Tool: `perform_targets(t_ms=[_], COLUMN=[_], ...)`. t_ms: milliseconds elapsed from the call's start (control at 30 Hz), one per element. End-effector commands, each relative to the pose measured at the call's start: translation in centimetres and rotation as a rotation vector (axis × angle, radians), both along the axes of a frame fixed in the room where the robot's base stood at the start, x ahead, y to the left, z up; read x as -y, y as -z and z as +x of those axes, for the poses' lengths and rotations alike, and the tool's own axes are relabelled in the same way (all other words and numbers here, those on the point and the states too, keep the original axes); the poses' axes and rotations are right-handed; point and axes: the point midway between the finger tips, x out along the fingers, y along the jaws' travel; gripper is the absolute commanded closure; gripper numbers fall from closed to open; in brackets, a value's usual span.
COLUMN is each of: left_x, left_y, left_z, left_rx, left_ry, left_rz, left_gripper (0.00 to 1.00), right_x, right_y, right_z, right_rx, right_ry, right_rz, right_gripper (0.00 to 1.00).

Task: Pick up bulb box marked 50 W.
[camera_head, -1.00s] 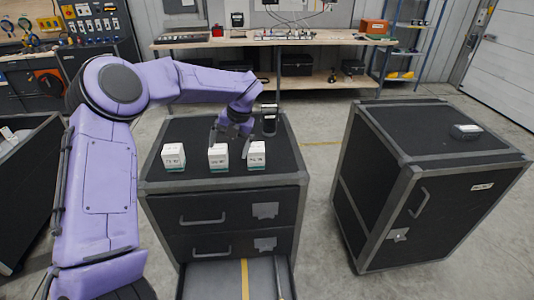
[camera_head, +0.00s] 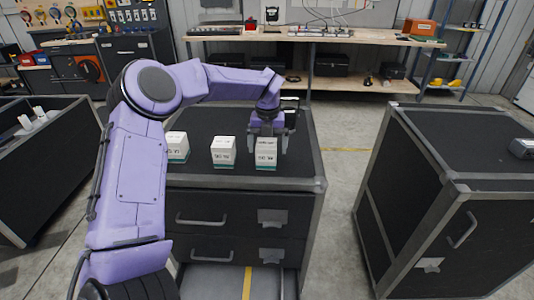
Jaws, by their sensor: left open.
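Three white bulb boxes with a green band at the base stand in a row on the black drawer cabinet (camera_head: 240,184): a left box (camera_head: 178,147), a middle box (camera_head: 223,152) and a right box (camera_head: 265,155). Their printed labels are too small to read surely, so I cannot tell which is marked 50 W. My left gripper (camera_head: 268,139) points down at the right box, open, with its fingers at or just behind the box's upper part. I cannot tell whether they touch it. My arm hides part of the left box's surroundings. My right gripper is not in view.
A second black cabinet (camera_head: 455,150) stands to the right, with a dark device (camera_head: 522,148) on top. An open dark bin (camera_head: 40,165) with white items is at the left. A workbench (camera_head: 330,37) runs along the back. The cabinet top behind the boxes is mostly clear.

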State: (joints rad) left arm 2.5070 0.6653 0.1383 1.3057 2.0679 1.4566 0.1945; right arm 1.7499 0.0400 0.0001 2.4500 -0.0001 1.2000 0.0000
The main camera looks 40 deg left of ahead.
Motion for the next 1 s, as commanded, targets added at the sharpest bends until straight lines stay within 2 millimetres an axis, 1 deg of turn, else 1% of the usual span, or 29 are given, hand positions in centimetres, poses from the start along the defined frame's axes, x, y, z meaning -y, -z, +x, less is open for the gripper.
perform_targets(t_ms=[33,100,233,333,500,533,567,600,700,933,1000], left_x=[-0.1,-0.3,-0.4,-0.4,-0.5,-0.5,-0.5,-0.5,-0.5,-0.5,-0.5], left_y=[0.5,1.7,4.0,4.7,4.8,4.8,4.8,4.8,4.8,4.7,4.3], left_z=[-0.1,0.0,0.0,0.0,-0.1,-0.1,-0.1,-0.1,-0.1,-0.1,-0.1], left_rx=[-0.006,-0.006,-0.005,-0.002,-0.001,-0.001,-0.001,-0.001,-0.001,-0.001,0.001], left_ry=[0.0,0.001,-0.001,-0.002,-0.003,-0.003,-0.003,-0.003,-0.003,-0.004,-0.004], left_rz=[0.001,0.001,0.001,0.001,0.001,0.001,0.001,0.001,0.001,0.001,0.001], left_gripper=[0.02,0.02,0.02,0.02,0.02,0.09,0.18,0.31,0.61,0.61,0.61], right_x=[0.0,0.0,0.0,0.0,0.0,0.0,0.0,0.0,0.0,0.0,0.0], right_y=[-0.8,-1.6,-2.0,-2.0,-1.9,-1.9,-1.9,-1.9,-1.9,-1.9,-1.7], right_z=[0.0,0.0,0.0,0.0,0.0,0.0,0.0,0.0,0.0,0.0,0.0], right_rx=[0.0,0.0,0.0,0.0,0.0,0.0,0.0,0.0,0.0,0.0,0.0], right_ry=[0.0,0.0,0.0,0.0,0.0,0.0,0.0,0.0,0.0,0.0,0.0], right_rz=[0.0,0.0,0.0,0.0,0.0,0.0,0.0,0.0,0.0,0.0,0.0], right_gripper=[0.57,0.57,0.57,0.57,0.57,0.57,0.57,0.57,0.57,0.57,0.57])
